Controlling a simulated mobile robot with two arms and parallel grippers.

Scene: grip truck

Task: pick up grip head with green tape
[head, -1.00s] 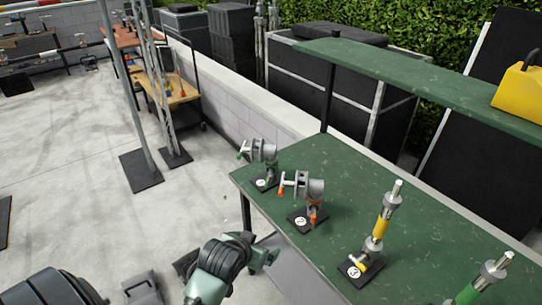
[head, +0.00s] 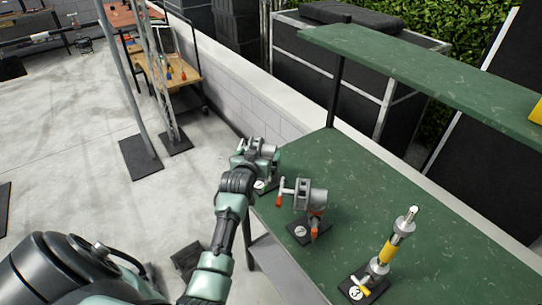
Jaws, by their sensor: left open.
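The grip head with green tape (head: 268,149) is a grey metal clamp on a small black numbered base (head: 263,186) at the table's far left corner. My left gripper (head: 246,158) is open right at its left side and hides its handle and part of its body. I cannot tell whether the fingers touch it or are around it. My right gripper is not in view.
A similar grip head with orange tape (head: 311,197) stands close by on the green table (head: 400,210). A yellow-taped pin piece (head: 388,250) stands nearer, to the right. A green shelf (head: 420,75) overhangs the table's back. The table between them is clear.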

